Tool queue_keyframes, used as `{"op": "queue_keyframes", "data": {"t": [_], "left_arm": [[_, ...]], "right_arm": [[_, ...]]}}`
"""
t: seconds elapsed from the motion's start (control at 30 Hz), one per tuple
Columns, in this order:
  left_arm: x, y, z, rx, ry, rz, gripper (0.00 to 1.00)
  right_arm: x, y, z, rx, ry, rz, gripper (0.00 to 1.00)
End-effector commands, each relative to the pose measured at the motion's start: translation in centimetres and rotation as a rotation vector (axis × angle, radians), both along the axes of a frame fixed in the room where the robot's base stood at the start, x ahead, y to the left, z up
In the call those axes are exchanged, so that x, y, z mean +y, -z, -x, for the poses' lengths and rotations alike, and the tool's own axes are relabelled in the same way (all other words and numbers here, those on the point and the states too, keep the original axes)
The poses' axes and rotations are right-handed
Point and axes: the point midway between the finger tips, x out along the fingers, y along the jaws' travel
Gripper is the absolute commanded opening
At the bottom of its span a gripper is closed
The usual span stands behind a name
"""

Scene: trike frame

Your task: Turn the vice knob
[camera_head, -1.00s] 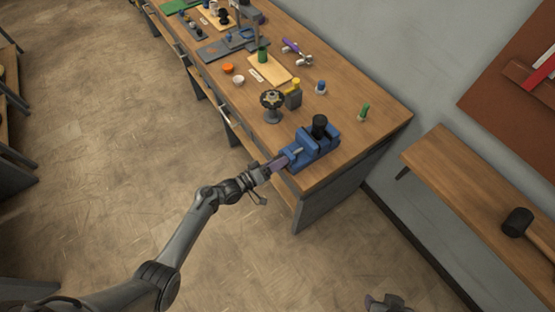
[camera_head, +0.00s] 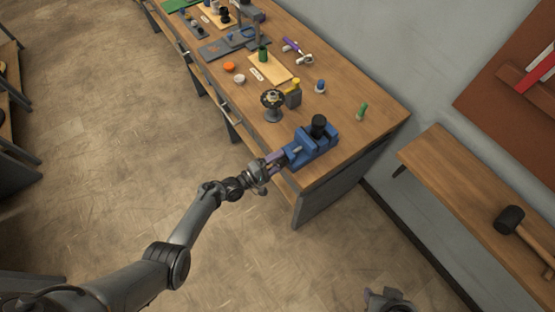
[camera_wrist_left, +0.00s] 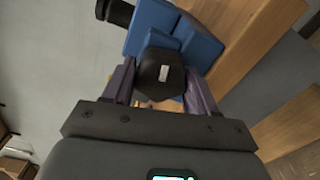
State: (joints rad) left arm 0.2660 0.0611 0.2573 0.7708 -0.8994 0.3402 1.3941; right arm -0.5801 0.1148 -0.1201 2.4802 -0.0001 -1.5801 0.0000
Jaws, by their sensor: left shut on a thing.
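The blue vice (camera_head: 313,147) stands at the near right end of the wooden workbench, with a black cylinder (camera_head: 319,123) on top. My left gripper (camera_head: 277,160) is at the vice's front, at the bench edge. In the left wrist view the vice (camera_wrist_left: 168,28) is straight ahead, and its dark knob (camera_wrist_left: 161,73) sits between the two purple fingers of my left gripper (camera_wrist_left: 160,88). The fingers are shut on the knob. In the head view the gripper hides the knob. Part of my right arm (camera_head: 388,301) shows at the bottom edge; its fingers are not clear.
On the workbench (camera_head: 340,85) behind the vice stand a round dark fixture on a stand (camera_head: 272,103), a green bottle (camera_head: 361,111) and a blue-capped bottle (camera_head: 320,86). A second bench (camera_head: 470,185) with a mallet (camera_head: 512,220) is at right. The floor left of the workbench is clear.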

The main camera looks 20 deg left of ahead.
Motion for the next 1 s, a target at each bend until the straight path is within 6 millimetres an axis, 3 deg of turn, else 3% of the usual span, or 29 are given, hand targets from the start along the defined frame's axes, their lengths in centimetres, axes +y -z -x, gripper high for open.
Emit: {"op": "queue_keyframes", "data": {"t": [0.77, 0.8, 0.93, 1.0], "left_arm": [[0.07, 0.16, 0.00, 0.064, -0.002, 0.096, 0.27], [0.07, 0.17, 0.01, 0.063, -0.002, 0.095, 0.59], [0.06, 0.15, 0.02, 0.063, -0.001, 0.095, 0.79], [0.05, 0.14, 0.02, 0.062, -0.002, 0.095, 0.80]], "right_arm": [[-0.23, -0.26, 0.03, 0.001, -0.006, 0.010, 0.43], [-0.23, -0.26, 0.03, 0.001, -0.006, 0.010, 0.43], [-0.23, -0.26, 0.03, 0.001, -0.006, 0.010, 0.43], [-0.22, -0.26, 0.03, 0.001, -0.006, 0.010, 0.43]]}}
